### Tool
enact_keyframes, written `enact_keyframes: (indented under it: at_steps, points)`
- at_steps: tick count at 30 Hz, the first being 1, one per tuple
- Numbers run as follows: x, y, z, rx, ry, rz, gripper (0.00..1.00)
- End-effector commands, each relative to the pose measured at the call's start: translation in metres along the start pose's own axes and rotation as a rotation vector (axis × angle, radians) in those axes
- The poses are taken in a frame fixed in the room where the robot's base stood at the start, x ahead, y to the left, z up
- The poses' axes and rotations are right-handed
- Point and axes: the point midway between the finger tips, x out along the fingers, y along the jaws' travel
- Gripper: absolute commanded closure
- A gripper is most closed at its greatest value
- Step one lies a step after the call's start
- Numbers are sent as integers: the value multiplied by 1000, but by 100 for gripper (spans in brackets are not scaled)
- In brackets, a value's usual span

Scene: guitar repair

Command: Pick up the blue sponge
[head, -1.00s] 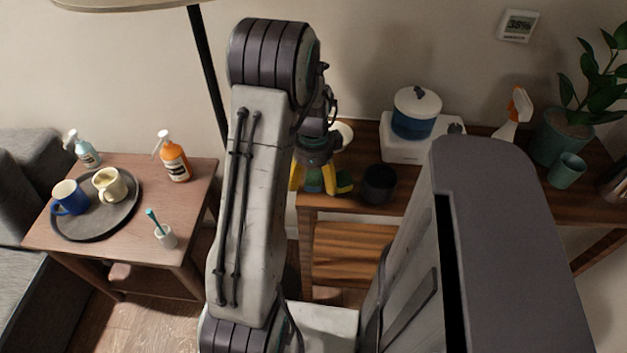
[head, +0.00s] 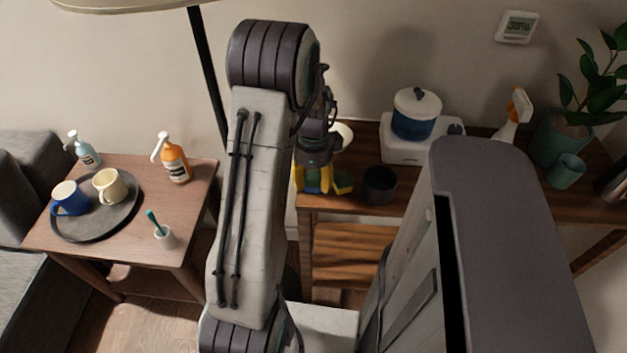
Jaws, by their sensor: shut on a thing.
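My gripper (head: 312,186), with yellow fingers, points down at the left end of the wooden shelf table (head: 400,197), partly behind my own arm. Its fingers are shut on a small blue sponge (head: 312,179), of which only a narrow dark patch shows between them. I cannot tell whether it touches the tabletop.
A dark cup (head: 380,184) stands right of the sponges. Behind it is a white appliance (head: 400,152) with a blue lidded pot (head: 414,122). A spray bottle (head: 512,118) and potted plant stand farther right. A side table (head: 120,237) with a tray is left.

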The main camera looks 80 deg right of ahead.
Motion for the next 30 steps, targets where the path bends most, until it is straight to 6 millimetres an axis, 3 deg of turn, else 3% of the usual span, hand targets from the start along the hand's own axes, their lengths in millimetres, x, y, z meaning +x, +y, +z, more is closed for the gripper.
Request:
enact_keyframes:
  at_steps: [8, 15, 30]
  points:
    - [-11, -1, 0, 0, 0, -3, 60]
    - [-45, -1, -2, 2, 1, -5, 60]
    - [-95, -2, -91, 4, 1, -2, 60]
